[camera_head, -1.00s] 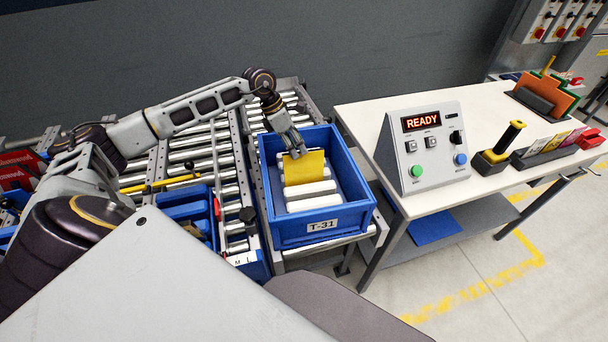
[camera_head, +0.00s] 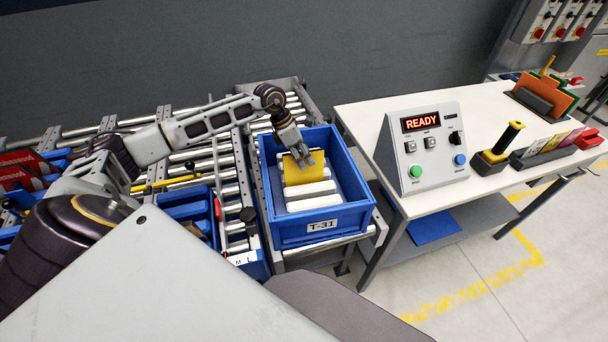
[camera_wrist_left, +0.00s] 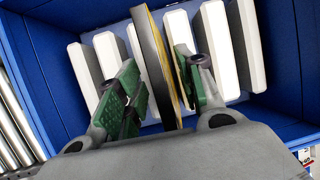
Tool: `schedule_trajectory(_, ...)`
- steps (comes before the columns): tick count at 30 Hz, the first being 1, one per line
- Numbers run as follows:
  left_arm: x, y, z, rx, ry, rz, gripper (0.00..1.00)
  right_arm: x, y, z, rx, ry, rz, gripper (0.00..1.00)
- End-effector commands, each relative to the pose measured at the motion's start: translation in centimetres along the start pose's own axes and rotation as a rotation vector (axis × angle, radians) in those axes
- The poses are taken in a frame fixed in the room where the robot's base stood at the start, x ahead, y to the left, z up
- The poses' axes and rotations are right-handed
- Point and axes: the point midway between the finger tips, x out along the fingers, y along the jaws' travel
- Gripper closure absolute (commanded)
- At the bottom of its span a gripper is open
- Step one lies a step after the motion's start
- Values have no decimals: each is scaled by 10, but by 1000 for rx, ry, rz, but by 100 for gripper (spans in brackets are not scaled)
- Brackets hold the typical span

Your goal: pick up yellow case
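The yellow case (camera_head: 292,172) stands on edge in the blue bin marked T-31 (camera_head: 320,227), behind white blocks. My left gripper (camera_head: 304,160) reaches down into the bin at the case's upper edge, with a finger in front of its yellow face. In the left wrist view, the case (camera_wrist_left: 153,65) shows edge-on between the two green-padded fingers of the gripper (camera_wrist_left: 160,92). The fingers are apart, with a gap on the left side; the right pad is close to the case, and contact is unclear. My right gripper is in no view.
White blocks (camera_wrist_left: 215,45) stand on both sides of the case in the bin, and the bin walls are close around. A roller conveyor (camera_head: 235,185) lies to the left. A white table (camera_head: 370,118) with a READY control box (camera_head: 425,150) stands right.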

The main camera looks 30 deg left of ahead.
Motion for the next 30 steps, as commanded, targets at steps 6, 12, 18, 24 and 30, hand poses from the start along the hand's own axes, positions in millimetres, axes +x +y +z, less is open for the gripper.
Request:
schedule_trajectory(6, 23, -2, 2, -1, 1, -2, 62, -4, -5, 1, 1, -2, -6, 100)
schedule_trajectory(12, 31, -2, 2, -1, 0, 0, 62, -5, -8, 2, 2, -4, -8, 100)
schedule_trajectory(18, 32, -2, 1, -1, 1, 0, 62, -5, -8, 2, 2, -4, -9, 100)
schedule_trajectory(24, 31, -2, 2, 0, 1, 1, 62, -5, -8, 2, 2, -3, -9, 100)
schedule_trajectory(30, 32, -2, 1, 0, 1, 1, 62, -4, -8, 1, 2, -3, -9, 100)
